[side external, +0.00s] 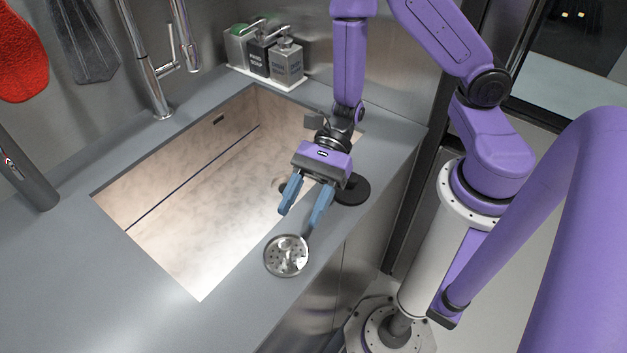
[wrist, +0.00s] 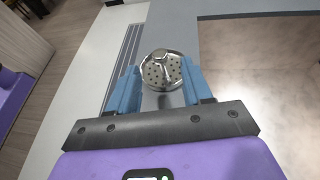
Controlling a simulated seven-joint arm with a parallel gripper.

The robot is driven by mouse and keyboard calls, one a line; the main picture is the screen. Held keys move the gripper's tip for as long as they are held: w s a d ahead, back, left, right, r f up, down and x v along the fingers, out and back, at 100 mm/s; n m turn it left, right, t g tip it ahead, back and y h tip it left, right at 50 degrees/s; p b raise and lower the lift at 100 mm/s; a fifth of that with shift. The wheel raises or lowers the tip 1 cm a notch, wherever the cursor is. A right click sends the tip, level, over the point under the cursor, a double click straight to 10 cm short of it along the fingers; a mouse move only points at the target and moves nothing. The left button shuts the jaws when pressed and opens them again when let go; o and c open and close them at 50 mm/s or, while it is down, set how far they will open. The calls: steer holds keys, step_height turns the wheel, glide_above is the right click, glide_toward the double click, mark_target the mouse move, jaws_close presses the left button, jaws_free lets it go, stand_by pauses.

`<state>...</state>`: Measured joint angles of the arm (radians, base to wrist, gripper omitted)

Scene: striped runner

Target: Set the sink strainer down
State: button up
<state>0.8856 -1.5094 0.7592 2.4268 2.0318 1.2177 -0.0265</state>
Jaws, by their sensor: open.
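The sink strainer (side external: 286,256) is a round, shiny metal cup with small holes and a centre knob. In the side view it appears to lie on the grey counter strip (side external: 235,318) between the sink and the counter's front edge. My gripper (side external: 297,222) is open, its two blue fingers pointing down toward the strainer. In the wrist view the strainer (wrist: 163,72) shows just beyond and between the fingertips (wrist: 158,84). I cannot tell whether a finger touches it.
The sink basin (side external: 205,210) with a marbled pale interior lies beside the strip. A black round disc (side external: 352,189) lies on the counter behind my gripper. Several dispensers (side external: 287,62) and a tall faucet (side external: 150,75) stand at the back.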

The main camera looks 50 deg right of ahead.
steer(key=v, duration=0.5)
steer(key=s+d+r+n+g+h, duration=0.2)
steer(key=s+r+n+g+h, duration=0.15)
steer(key=s+n, duration=0.3)
steer(key=s+d+r+n+g+h, duration=0.2)
steer(key=s+n+g+h, duration=0.15)
steer(key=s+n, duration=0.35)
steer(key=w+d+r+n+t+h, duration=0.1)
steer(key=w+d+n+t+h, duration=0.1)
steer(key=n, duration=0.5)
steer(key=w+d+r+n+t+h, duration=0.1)
steer(key=w+d+n+t+h, duration=0.2)
steer(key=n+t, duration=0.4)
steer(key=d+n+h, duration=0.1)
steer(key=d, duration=0.1)
steer(key=shift+d+r+t, duration=0.3)
steer(key=shift+r, duration=0.1)
